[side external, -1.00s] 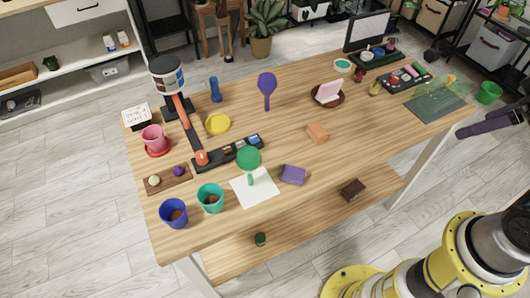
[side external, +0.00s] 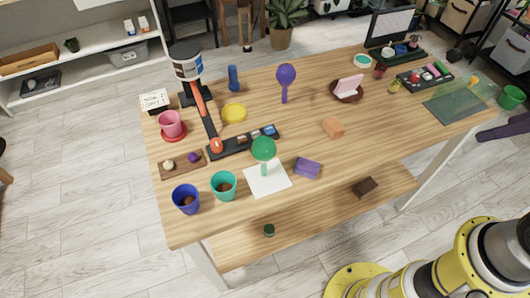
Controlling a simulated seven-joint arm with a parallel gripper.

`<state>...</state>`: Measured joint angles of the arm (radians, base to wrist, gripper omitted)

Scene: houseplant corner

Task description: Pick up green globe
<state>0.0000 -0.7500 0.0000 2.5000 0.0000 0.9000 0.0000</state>
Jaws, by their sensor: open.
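The green globe (side external: 263,149) is a round green ball with a short lighter green stem, over a white sheet (side external: 273,182) near the front of the wooden table. Its stem points toward the front of the table. Whether it stands upright or lies flat is hard to tell. A similar purple globe (side external: 286,74) with a stem is farther back. My gripper does not clearly show; only part of my yellow arm is at the lower right. Nothing touches the green globe.
Left of the sheet are a teal pot (side external: 224,187) and a blue pot (side external: 186,201). A purple block (side external: 307,168) sits right of it, and a black tray (side external: 233,146) behind it. A dark purple shape (side external: 503,131), unclear, is at the right edge. The table's right-front area is clear.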

